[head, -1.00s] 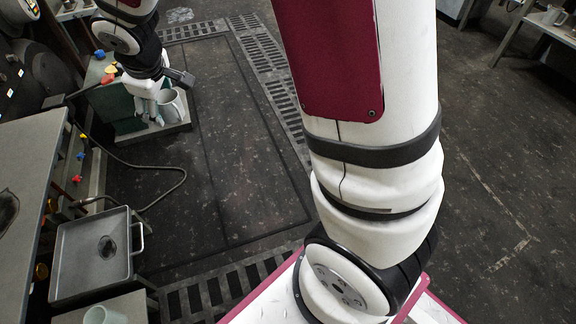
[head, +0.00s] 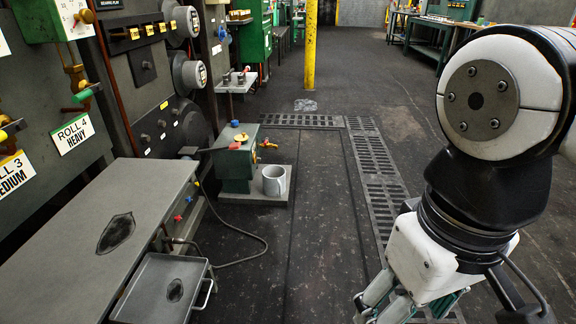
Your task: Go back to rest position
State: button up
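My gripper (head: 378,306) is at the lower right of the head view, close to my body, with its fingers pointing down and to the left. Two pale fingers show, and their tips are near the bottom edge. A gap seems to show between them, but I cannot tell how wide they stand. I see nothing held there. A grey mug (head: 275,180) stands upright on a low pale ledge beside a green box, well apart from my gripper.
A grey metal table (head: 150,195) and a grey tray (head: 160,290) with a handle are at the left. Machine panels line the left wall. The green box (head: 237,160) stands by the mug. A yellow post (head: 310,45) stands further back. The middle floor is clear.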

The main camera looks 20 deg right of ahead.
jog(key=shift+s, duration=0.1)
dwell(0.7)
notch_tip(320, 180, up, 37)
jog(key=t+p, duration=0.4)
jog(key=p, duration=3.1)
jog(key=shift+d, duration=0.1)
